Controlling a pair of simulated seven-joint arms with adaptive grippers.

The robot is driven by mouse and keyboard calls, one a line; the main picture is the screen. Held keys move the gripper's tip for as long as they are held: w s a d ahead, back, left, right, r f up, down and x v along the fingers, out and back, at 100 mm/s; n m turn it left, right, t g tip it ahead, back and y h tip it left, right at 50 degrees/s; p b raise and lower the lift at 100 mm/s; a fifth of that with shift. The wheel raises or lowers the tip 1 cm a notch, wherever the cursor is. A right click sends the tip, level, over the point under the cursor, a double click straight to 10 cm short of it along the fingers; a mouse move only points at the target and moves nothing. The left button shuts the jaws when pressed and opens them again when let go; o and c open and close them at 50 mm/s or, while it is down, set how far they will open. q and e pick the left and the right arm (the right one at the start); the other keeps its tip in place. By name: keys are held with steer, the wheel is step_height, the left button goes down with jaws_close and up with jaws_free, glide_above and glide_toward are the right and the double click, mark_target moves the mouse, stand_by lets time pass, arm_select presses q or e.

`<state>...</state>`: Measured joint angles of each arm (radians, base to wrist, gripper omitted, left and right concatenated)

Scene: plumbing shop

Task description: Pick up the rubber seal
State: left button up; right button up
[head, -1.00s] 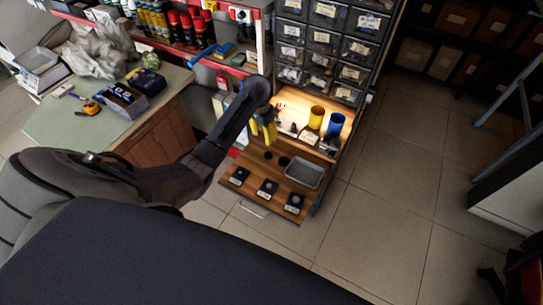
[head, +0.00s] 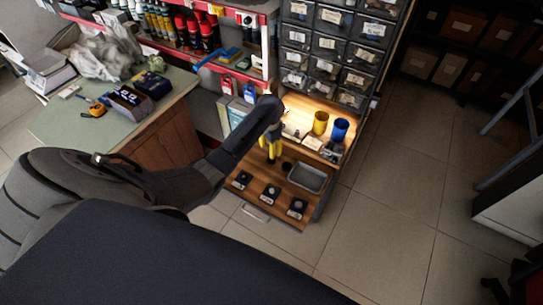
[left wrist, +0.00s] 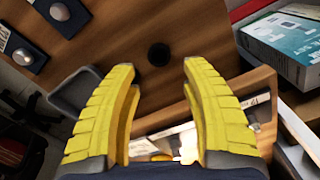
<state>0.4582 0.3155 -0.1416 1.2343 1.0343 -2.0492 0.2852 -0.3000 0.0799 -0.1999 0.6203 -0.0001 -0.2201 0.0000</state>
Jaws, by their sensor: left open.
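A small black round piece, which looks like the rubber seal (left wrist: 159,54), lies flat on the wooden drawer board (left wrist: 205,70). In the left wrist view it sits just beyond the gap between my fingertips, roughly centred. My left gripper (left wrist: 159,72) is open and empty, its yellow fingers on either side of the gap and apart from the piece. In the head view the left gripper (head: 270,156) hangs over the drawer's left part. A black round piece (head: 287,166) shows just right of it; the gripper may hide another. My right gripper is not in view.
A grey metal tray (head: 322,186) lies right of the gripper. Several black square pads (head: 270,192) line the drawer's front. Yellow (head: 320,123) and blue (head: 340,129) cups stand on the lit shelf behind. A boxed item (left wrist: 290,42) is close at the right in the wrist view.

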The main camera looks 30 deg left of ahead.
arm_select(q)
steer(key=shift+d+f, duration=0.1)
steer(key=shift+f, duration=3.85)
steer(key=shift+o, duration=0.3)
steer(key=c, duration=0.7)
